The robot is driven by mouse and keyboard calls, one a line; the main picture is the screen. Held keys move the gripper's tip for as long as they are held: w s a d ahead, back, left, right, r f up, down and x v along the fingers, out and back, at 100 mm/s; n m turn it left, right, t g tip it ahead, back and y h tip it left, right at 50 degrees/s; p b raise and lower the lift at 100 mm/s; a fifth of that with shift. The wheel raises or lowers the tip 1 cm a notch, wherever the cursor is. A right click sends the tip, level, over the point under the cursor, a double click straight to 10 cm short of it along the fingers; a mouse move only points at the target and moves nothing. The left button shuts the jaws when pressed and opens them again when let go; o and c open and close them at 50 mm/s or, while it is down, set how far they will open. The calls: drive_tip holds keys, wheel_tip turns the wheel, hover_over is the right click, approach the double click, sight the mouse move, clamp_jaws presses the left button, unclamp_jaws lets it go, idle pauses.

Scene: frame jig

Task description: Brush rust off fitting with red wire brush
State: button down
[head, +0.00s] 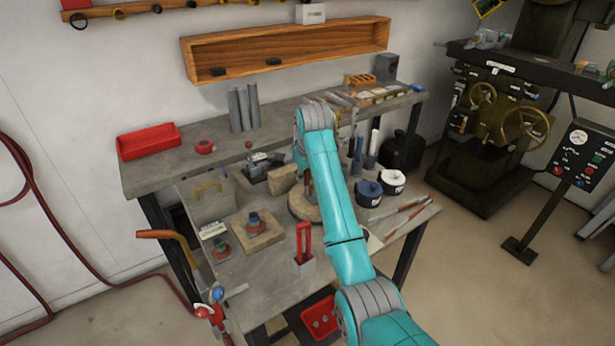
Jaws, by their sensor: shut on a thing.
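My teal arm reaches over the bench, and its wrist bends down behind the forearm. My gripper is mostly hidden there, above a round wooden disc (301,206), so what its jaws hold is not visible. A small dark part shows on or above the disc, too covered to identify. A fitting with blue and reddish parts (254,220) stands on a wooden block left of the disc. A second reddish fitting (221,250) stands at the front left. I cannot make out the red wire brush.
A red tray (148,142) and red ring (205,147) sit on the raised back shelf. A red bin (318,318) is below the front edge.

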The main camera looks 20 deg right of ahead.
drive_tip(key=shift+w+a, duration=0.1)
drive_tip(key=shift+w, duration=0.15)
drive_tip(key=shift+s+d, duration=0.3)
drive_tip(key=shift+s, duration=0.55)
drive_tip(key=shift+w, duration=0.15)
drive_tip(key=shift+w+a, duration=0.3)
drive_tip(key=shift+w, duration=0.4)
drive_tip(key=shift+s+d, duration=0.3)
drive_tip(key=shift+s, duration=0.55)
drive_tip(key=shift+r, duration=3.5)
